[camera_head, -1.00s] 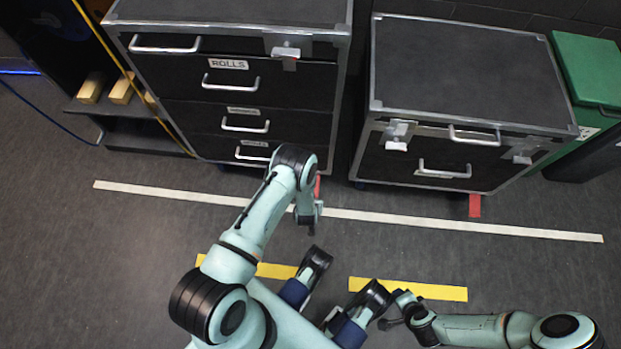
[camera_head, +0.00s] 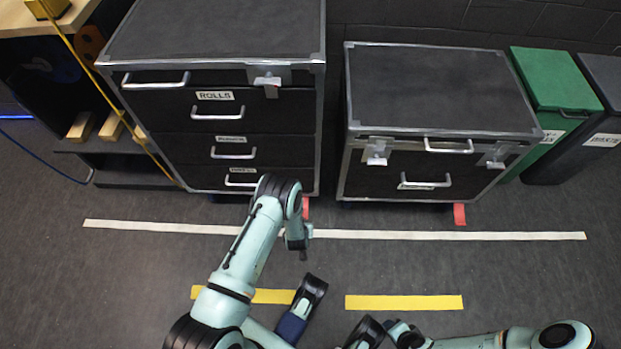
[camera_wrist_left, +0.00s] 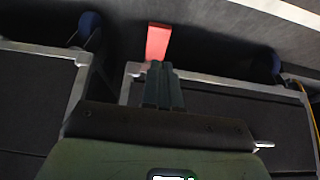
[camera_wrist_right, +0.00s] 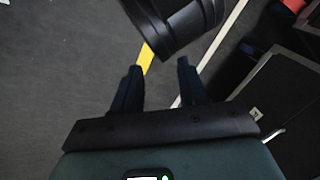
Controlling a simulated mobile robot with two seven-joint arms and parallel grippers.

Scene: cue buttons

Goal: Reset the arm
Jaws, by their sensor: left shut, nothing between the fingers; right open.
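My left arm (camera_head: 250,245) reaches up the picture in the head view. My right arm (camera_head: 480,341) lies low along the bottom edge of the head view, partly cut off. In the right wrist view the right gripper (camera_wrist_right: 159,68) has its fingers spread apart and empty, over the floor. A dark rounded part of my own body is close ahead of it.
Two black wheeled cases stand behind the white line (camera_head: 440,235): a tall drawer case (camera_head: 215,30) and a lower one (camera_head: 430,90). A green bin (camera_head: 548,80) and a dark bin (camera_head: 605,80) stand at right. A wooden-topped shelf is at left. Open floor lies around the yellow strips (camera_head: 405,302).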

